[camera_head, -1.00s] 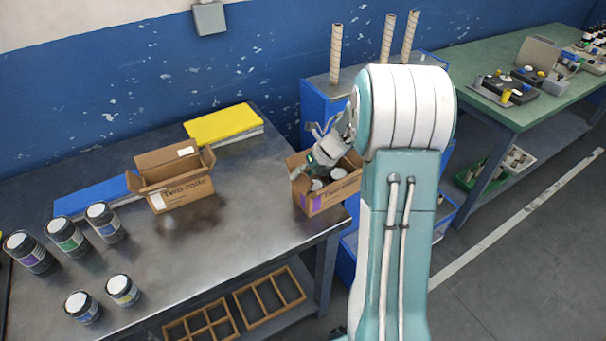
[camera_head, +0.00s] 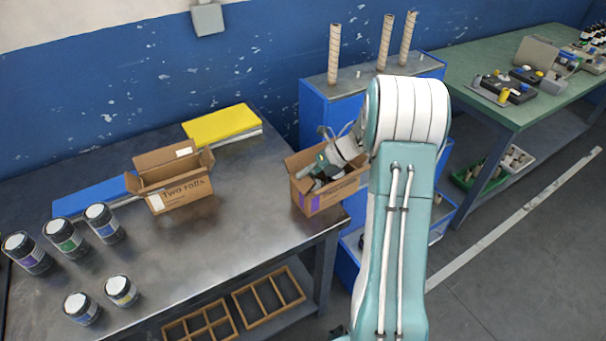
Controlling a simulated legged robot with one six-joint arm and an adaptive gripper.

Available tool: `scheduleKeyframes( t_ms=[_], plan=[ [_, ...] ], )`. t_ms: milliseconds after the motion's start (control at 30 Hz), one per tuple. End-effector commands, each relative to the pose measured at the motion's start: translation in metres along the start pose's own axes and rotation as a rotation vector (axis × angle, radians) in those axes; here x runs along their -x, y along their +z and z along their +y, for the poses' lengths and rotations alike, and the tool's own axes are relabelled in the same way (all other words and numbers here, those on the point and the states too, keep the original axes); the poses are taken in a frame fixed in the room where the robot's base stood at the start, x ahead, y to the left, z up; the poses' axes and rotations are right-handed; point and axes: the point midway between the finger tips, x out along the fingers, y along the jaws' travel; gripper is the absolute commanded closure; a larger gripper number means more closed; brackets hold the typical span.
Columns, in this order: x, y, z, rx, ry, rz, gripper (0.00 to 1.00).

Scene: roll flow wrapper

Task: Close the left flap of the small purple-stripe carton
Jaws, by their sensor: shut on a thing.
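The small purple-stripe carton (camera_head: 332,196) stands upright near the right end of the metal table, its top open. It is brown, with a purple patch low on its front. A raised brown flap shows at its left and back. My gripper (camera_head: 318,176) reaches in from the right and is low over the carton's opening, among dark shapes inside. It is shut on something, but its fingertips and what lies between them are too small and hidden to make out.
A second open carton (camera_head: 176,192) marked "Two rolls" stands to the left. Several labelled cans (camera_head: 66,237) stand at the table's left. A yellow block (camera_head: 222,122) and a blue one (camera_head: 95,195) lie behind. A blue cabinet (camera_head: 325,105) stands behind the carton.

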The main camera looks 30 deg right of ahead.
Motion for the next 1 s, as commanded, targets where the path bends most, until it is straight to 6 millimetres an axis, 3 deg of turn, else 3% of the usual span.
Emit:
scheduleKeyframes(
  t_ms=[467, 500, 567, 600, 1000],
  plan=[
    [0.0003, -0.0007, -0.0057, -0.035, 0.079, 0.001, 1.00],
    [0.0004, -0.0007, -0.0057, -0.035, 0.079, 0.001, 0.80],
    [0.0004, -0.0007, -0.0057, -0.035, 0.079, 0.000, 0.54],
    [0.0004, -0.0006, -0.0055, -0.035, 0.079, 0.000, 0.49],
    [0.0052, -0.0001, -0.0049, -0.033, 0.080, -0.002, 0.49]
  ],
)
